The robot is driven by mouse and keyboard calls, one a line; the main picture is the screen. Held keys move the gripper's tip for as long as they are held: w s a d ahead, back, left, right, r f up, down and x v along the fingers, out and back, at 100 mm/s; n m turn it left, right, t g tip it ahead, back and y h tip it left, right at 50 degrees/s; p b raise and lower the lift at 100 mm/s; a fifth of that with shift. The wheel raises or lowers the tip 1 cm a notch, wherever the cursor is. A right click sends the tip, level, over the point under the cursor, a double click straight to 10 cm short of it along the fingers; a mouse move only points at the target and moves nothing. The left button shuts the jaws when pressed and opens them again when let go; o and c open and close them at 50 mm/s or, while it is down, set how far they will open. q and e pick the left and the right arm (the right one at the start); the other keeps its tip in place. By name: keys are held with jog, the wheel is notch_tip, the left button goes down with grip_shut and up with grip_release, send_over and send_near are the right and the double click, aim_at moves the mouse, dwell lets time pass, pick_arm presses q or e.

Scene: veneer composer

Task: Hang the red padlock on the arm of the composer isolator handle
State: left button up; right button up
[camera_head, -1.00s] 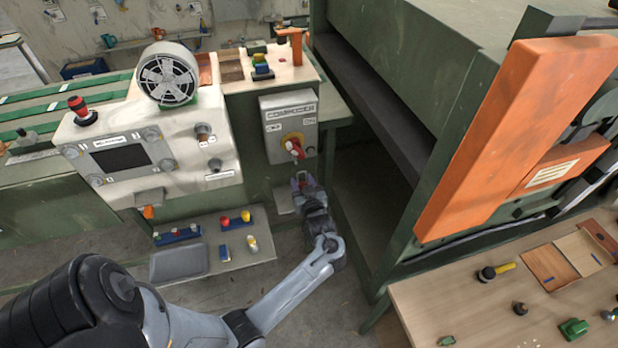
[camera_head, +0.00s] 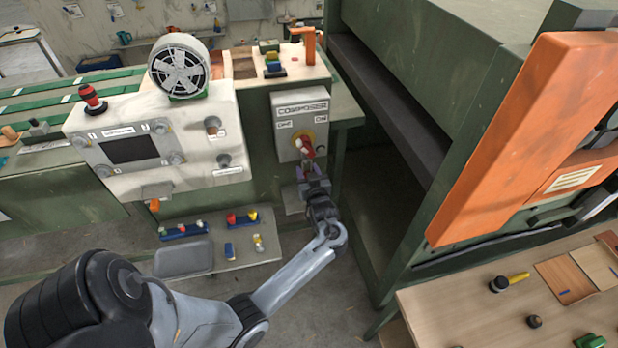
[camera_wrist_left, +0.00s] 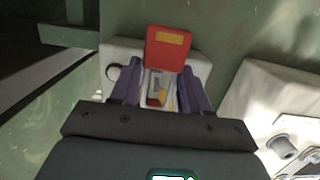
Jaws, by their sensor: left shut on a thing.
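The composer isolator is a grey box (camera_head: 287,112) labelled COMPOSER, with a red handle (camera_head: 305,146) on a yellow disc. My left gripper (camera_head: 309,172) is just below the handle, with its fingers pointing up at the box. In the left wrist view, the red padlock (camera_wrist_left: 168,50) with a yellow label is at the tips of the two purple fingers, and my left gripper (camera_wrist_left: 161,78) is shut on it. Red and yellow parts show between the fingers below the padlock. The shackle cannot be made out, nor whether it touches the handle arm. My right gripper is out of view.
A white control console (camera_head: 200,135) with a screen stands left of the isolator. A low shelf (camera_head: 232,258) with small coloured parts and a grey tray (camera_head: 184,259) is below. The large green machine (camera_head: 415,170) with an orange bar (camera_head: 520,140) stands to the right.

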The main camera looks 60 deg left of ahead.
pick_arm(q)
jog(key=shift+b+x, duration=0.55)
jog(key=shift+x, duration=0.3)
jog(key=shift+w+a, duration=0.1)
jog(key=shift+a, duration=0.1)
jog(key=shift+c, duration=0.8)
jog(key=shift+w+a+f+b, duration=0.15)
jog(key=shift+a+f+b, duration=0.15)
jog(key=shift+a+b, duration=0.15)
jog(key=shift+a+f, duration=0.1)
jog(key=shift+f, duration=0.05)
jog(key=o, duration=1.2)
